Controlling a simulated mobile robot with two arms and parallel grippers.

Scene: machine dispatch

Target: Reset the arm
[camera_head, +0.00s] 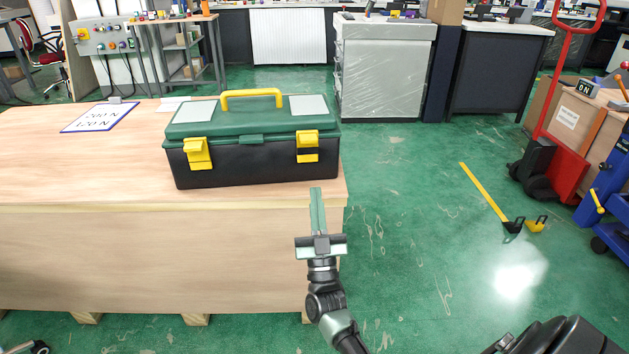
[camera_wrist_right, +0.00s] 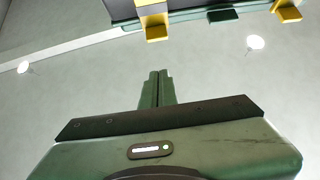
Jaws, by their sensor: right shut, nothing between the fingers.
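My right gripper (camera_head: 317,207) is shut and empty. In the head view its fingers point forward in front of the right end of the wooden table, just below and in front of the toolbox (camera_head: 250,160). The right wrist view shows its two fingers (camera_wrist_right: 156,85) side by side with nothing between them. The toolbox is black below with a green lid, yellow latches and a yellow handle, and it sits closed on the table. Its yellow latch (camera_wrist_right: 152,20) shows at the top of the right wrist view. My left gripper is not clearly in view.
The wooden table (camera_head: 150,255) fills the left side, with a blue-edged paper sign (camera_head: 100,117) on it. Green floor (camera_head: 420,230) is free to the right. A red hand truck (camera_head: 565,150) and boxes stand far right.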

